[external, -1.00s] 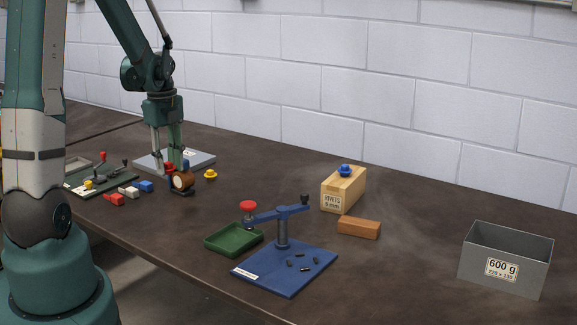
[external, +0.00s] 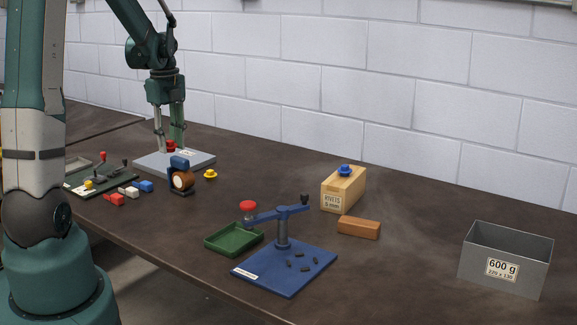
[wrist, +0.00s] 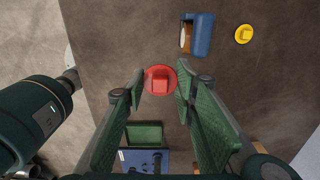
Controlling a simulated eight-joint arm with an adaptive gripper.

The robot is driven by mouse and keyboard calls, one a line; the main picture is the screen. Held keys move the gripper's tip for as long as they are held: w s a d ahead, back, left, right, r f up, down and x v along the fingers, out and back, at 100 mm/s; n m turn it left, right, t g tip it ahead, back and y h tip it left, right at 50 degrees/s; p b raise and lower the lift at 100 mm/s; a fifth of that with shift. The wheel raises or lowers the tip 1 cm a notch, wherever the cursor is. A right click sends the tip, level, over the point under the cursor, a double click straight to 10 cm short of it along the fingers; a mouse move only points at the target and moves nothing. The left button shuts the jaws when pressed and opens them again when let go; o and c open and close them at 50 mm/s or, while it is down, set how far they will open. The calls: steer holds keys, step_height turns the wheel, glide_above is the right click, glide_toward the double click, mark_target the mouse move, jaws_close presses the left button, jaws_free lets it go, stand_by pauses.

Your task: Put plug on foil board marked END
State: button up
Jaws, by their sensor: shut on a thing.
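My gripper (wrist: 160,88) is shut on a red plug (wrist: 160,80), a round disc with a square knob, seen between the fingertips in the wrist view. In the external view the red plug (external: 171,146) hangs at the fingertips, in front of the grey board. This grey board (external: 148,163) lies flat at the back left and bears a white label too small to read. I cannot tell whether it is the END board. The wrist view does not show it. A yellow plug (external: 210,174) lies on the table near the board's right corner and also shows in the wrist view (wrist: 243,34).
A blue roll dispenser (external: 180,164) stands in front of the grey board. A dark green fixture (external: 108,183) and several coloured blocks (external: 129,192) lie to the left. A blue lever press (external: 300,270), green tray (external: 233,238), wooden block and grey bin stand to the right.

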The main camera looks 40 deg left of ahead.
steer(key=w+a, duration=2.4)
steer(key=a, duration=0.3)
steer(key=shift+s+f, duration=0.1)
steer(key=shift+f, duration=2.75)
steer(key=shift+d, duration=0.1)
steer(key=shift+f, duration=3.15)
steer(key=shift+f, duration=0.1)
steer(key=shift+f, duration=1.75)
steer(key=shift+f, duration=0.15)
